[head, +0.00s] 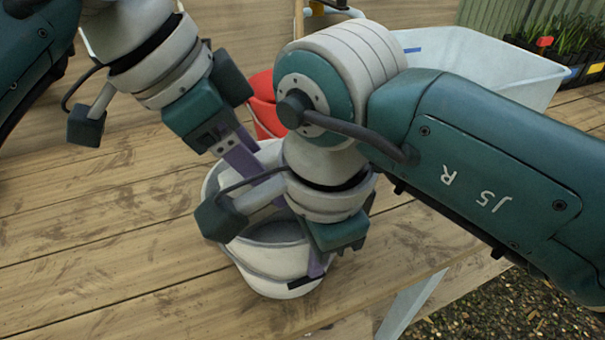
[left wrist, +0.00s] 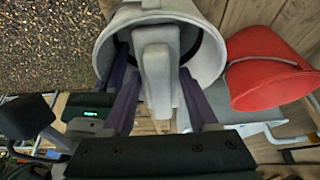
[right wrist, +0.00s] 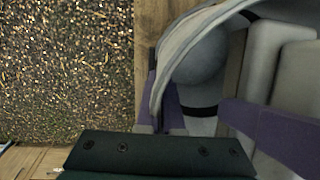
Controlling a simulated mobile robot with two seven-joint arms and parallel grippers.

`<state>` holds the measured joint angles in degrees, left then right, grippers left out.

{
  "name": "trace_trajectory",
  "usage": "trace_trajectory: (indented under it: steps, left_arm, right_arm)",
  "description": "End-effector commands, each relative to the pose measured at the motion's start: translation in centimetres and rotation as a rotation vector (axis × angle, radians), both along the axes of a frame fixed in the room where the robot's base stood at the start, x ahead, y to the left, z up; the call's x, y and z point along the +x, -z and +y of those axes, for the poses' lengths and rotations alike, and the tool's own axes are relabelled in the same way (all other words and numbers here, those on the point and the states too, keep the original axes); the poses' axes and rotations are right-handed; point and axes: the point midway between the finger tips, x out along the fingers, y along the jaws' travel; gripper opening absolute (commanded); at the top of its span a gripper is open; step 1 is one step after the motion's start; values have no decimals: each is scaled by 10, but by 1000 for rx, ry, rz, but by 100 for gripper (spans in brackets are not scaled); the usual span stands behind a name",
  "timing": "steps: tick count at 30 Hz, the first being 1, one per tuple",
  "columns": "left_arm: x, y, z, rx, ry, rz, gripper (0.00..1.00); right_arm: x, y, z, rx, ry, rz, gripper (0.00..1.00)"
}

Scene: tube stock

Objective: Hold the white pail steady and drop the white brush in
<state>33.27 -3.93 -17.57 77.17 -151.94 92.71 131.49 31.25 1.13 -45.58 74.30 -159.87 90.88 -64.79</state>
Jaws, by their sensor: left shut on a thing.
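The white pail (head: 265,272) stands on the wooden table, and its mouth also shows in the left wrist view (left wrist: 213,58). My left gripper (head: 245,165) reaches down at the pail's mouth. In the left wrist view its purple fingers are shut on the pale brush (left wrist: 156,75), which lies across the pail's opening. My right gripper (head: 298,245) is at the pail's near side. In the right wrist view its fingers stand apart on either side of the pail wall (right wrist: 185,60), one outside and one inside. The pail's bottom is hidden.
A red pail (head: 264,105) stands close behind the white pail, partly hidden by my arms. A pale plastic bin (head: 470,58) is at the back right, with potted plants (head: 560,38) beyond it. The table is clear at left; its edge lies close at the front right.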

Motion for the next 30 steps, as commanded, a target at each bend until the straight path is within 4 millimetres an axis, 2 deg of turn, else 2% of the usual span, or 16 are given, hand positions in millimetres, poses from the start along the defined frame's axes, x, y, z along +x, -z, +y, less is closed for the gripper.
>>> trace_trajectory:
  steps: [7, 16, 17, 26, 30]
  left_arm:
    - [0, 15, 0, 0, -1, 0, 7]
    - [0, 17, 0, 0, 0, -1, 7]
    - [0, 17, 0, 0, 0, -1, 60]
    - [0, 17, 0, 0, 0, -1, 94]
    - [0, 17, 0, 0, 0, -1, 94]
  right_arm:
    - [0, 0, 0, 0, 0, 0, 0]
    - [0, 0, 0, 0, 0, 0, 0]
    - [0, 0, 0, 0, 0, 0, 0]
    - [0, 0, 0, 0, 0, -1, 0]
    - [0, 0, 0, 0, 0, -1, 0]
